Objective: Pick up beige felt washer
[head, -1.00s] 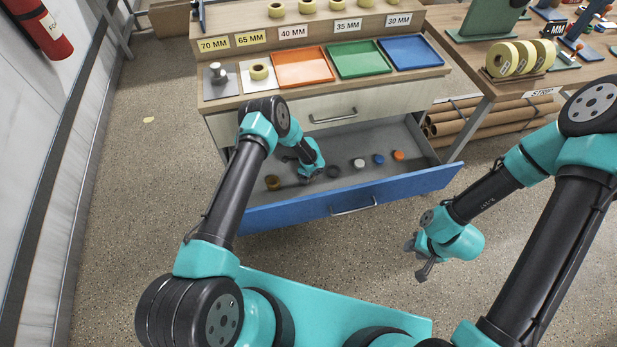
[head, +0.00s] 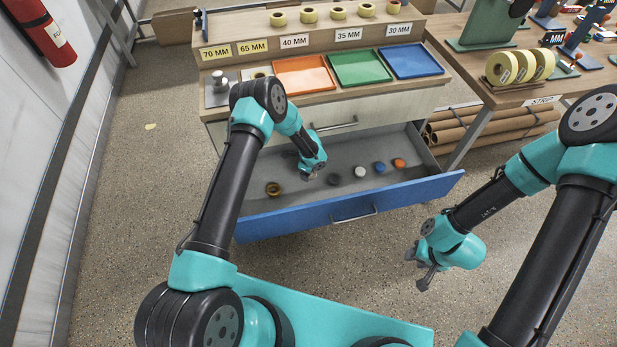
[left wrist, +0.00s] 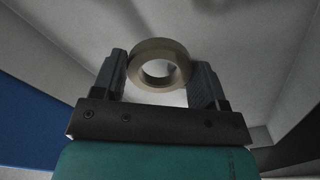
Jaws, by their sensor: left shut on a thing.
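The beige felt washer (left wrist: 160,52) is a thick ring between the two fingers of my left gripper (left wrist: 160,78) in the left wrist view. The fingers are shut on its sides, and its hole faces the camera. In the head view my left gripper (head: 309,177) is over the open drawer, and the washer is mostly hidden by it. My right gripper (head: 416,269) is open and empty over the floor, in front of the drawer and to its right.
The open blue-fronted drawer (head: 350,206) holds a brown ring (head: 273,189), a dark ring (head: 334,179), a white piece (head: 360,172), a blue piece (head: 379,167) and an orange piece (head: 399,163). Orange (head: 303,75), green (head: 359,67) and blue (head: 410,61) trays lie on the counter above.

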